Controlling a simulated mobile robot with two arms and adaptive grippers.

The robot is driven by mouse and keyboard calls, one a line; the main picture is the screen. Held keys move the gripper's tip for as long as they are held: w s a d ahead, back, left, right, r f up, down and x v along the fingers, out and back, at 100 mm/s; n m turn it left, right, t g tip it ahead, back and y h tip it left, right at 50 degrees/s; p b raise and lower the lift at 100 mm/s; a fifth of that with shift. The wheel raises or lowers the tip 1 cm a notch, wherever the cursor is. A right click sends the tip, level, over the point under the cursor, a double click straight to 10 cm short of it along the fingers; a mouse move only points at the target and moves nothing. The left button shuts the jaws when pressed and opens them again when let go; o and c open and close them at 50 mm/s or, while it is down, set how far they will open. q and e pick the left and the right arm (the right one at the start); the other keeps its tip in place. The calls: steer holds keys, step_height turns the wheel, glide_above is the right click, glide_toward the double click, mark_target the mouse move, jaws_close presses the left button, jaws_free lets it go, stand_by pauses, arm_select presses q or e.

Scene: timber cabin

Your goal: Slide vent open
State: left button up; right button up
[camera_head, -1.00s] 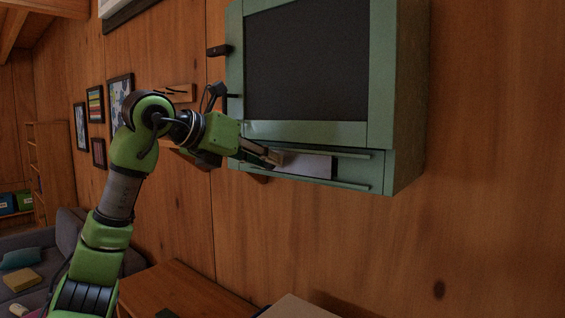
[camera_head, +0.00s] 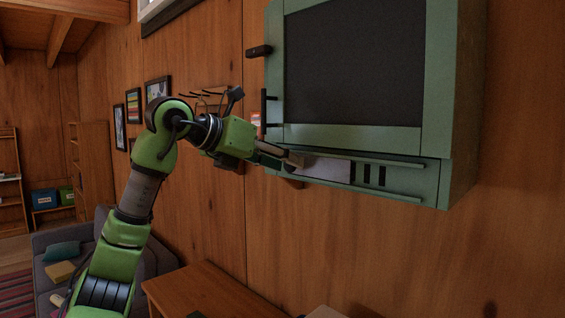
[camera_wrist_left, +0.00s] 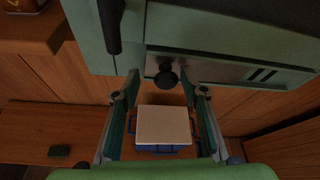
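The vent is a pale sliding plate (camera_head: 325,168) between two green rails along the bottom of the green wall cabinet (camera_head: 437,90). Three dark slots (camera_head: 368,175) lie uncovered to the right of the plate. My left gripper (camera_head: 290,160) is at the plate's left end. In the left wrist view its two fingers (camera_wrist_left: 164,92) are apart, and the plate's dark round knob (camera_wrist_left: 166,76) shows between and just beyond their tips. I cannot tell whether a finger touches the knob. The slots also show there (camera_wrist_left: 263,75). My right gripper is not in view.
A wooden table (camera_head: 205,290) stands below. The left wrist view shows a pale-topped blue box (camera_wrist_left: 163,126) below the fingers. A grey sofa (camera_head: 60,243) is at the left.

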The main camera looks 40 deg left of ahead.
arm_select(q)
steer(key=v, duration=1.2)
steer(key=shift+d+f, duration=0.1)
stand_by(0.4)
